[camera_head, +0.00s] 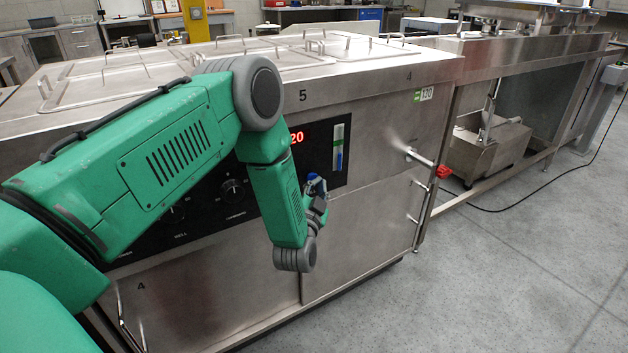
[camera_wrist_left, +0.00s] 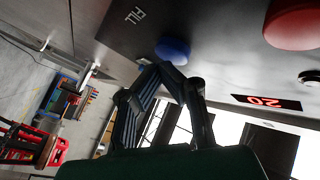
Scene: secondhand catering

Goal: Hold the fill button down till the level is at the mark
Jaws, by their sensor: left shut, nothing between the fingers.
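The blue fill button (camera_wrist_left: 172,51) is on the dark panel beside the FILL lettering in the left wrist view. A bit of blue also shows at my fingers in the head view. My left gripper (camera_wrist_left: 178,76) is shut and empty, its fingertips at the button's lower edge; I cannot tell whether they press it. In the head view the left gripper (camera_head: 316,194) is in front of the panel, below the level gauge. The upright gauge (camera_head: 338,148) has a blue column in its lower part and a paler part above. Its mark is too small to make out.
A red button (camera_wrist_left: 292,22) and a red display reading 20 (camera_wrist_left: 266,102) are near the fill button. The steel unit (camera_head: 370,110) has a pipe with a red handle (camera_head: 443,171) at its right. Floor (camera_head: 520,270) on the right is clear except for a cable.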

